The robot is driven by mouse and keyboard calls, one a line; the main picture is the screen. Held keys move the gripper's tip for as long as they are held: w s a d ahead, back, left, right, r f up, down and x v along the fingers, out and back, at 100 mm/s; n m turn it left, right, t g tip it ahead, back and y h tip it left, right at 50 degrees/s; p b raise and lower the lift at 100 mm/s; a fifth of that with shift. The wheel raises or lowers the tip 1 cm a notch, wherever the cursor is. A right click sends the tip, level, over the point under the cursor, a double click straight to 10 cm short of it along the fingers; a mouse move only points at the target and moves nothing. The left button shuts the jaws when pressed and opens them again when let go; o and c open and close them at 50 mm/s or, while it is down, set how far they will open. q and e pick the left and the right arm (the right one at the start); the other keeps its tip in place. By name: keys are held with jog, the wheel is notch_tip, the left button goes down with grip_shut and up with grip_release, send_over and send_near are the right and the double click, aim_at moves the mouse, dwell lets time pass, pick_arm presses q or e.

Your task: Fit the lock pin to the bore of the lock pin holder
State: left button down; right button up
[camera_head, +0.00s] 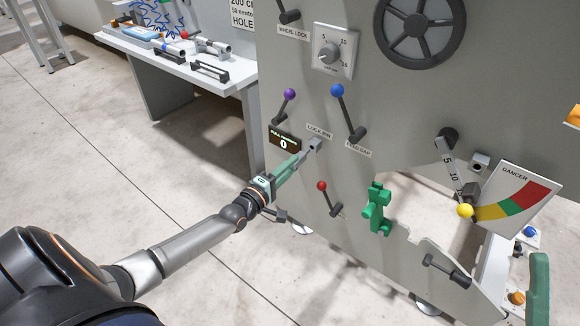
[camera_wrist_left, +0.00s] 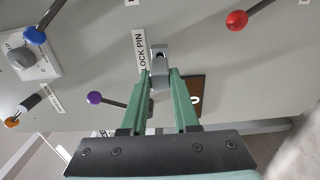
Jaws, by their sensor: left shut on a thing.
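My left gripper (camera_head: 305,152) has green fingers and reaches up to the panel at the LOCK PIN label. It is shut on a small grey metal piece, which I take to be the lock pin (camera_wrist_left: 159,80). The lock pin holder (camera_head: 316,144) is a small grey block on the panel, right at the fingertips. In the wrist view the holder (camera_wrist_left: 160,52) lies just beyond the fingertips, beside the label. The pin is mostly hidden between the fingers, and I cannot tell whether its tip is inside the bore. My right gripper is not in view.
The grey panel (camera_head: 400,110) carries a purple-knobbed lever (camera_head: 290,94), a blue-knobbed lever (camera_head: 337,91) and a red-knobbed lever (camera_head: 322,186) around the holder. A green fitting (camera_head: 378,208) sits lower right. A side table (camera_head: 180,65) with tools stands behind left.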

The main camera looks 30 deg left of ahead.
pick_arm(q)
jog(key=shift+w, duration=0.25)
dwell(0.6)
jog(key=shift+w+d+b, duration=0.15)
jog(key=shift+w+b, duration=0.95)
jog(key=shift+w, duration=0.45)
jog(key=c, duration=0.6)
grip_release()
jog(key=shift+s, duration=0.3)
jog(key=s+p, duration=0.1)
jog(key=s, duration=0.3)
jog(key=s+p, duration=0.2)
jog(key=s, duration=0.2)
jog(key=s+a+p, duration=0.1)
jog(key=s+p, duration=0.1)
jog(key=s, duration=0.2)
